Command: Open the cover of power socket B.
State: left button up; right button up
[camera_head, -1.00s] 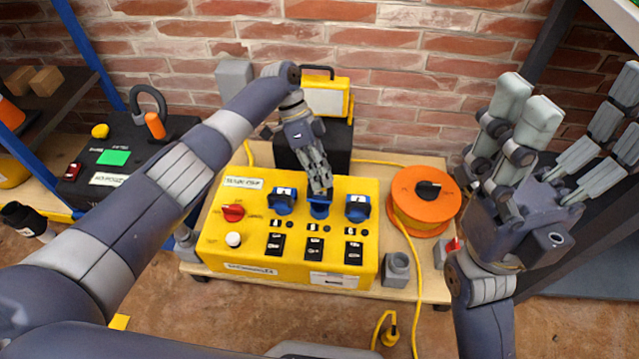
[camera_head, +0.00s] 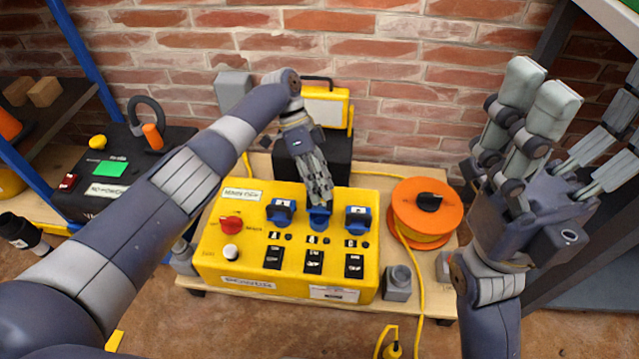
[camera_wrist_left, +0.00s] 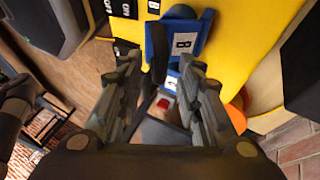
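The yellow power box (camera_head: 208,255) stands on a low wooden bench, with three blue sockets in a row on its face. My left gripper (camera_head: 324,200) reaches down to the middle blue socket (camera_head: 319,219) and partly hides it. In the left wrist view, a blue socket part marked "B" (camera_wrist_left: 183,43) lies just beyond the fingers of my left gripper (camera_wrist_left: 160,70). Its fingers are apart, with a gap between them. I cannot tell how far the cover is raised or whether a finger touches it. My right gripper (camera_head: 570,125) is open and empty at the right.
Left and right blue sockets (camera_head: 281,212) (camera_head: 358,219) flank the middle one. A red knob (camera_head: 231,223) and black switches (camera_head: 313,261) sit on the box. An orange cable reel (camera_head: 399,200) stands to its right, a yellow lamp (camera_head: 325,108) behind. A brick wall closes the back.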

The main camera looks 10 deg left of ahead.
pick_arm(q)
jog(key=v, duration=0.7)
jog(key=shift+r, duration=0.2)
jog(key=shift+w+a, duration=0.1)
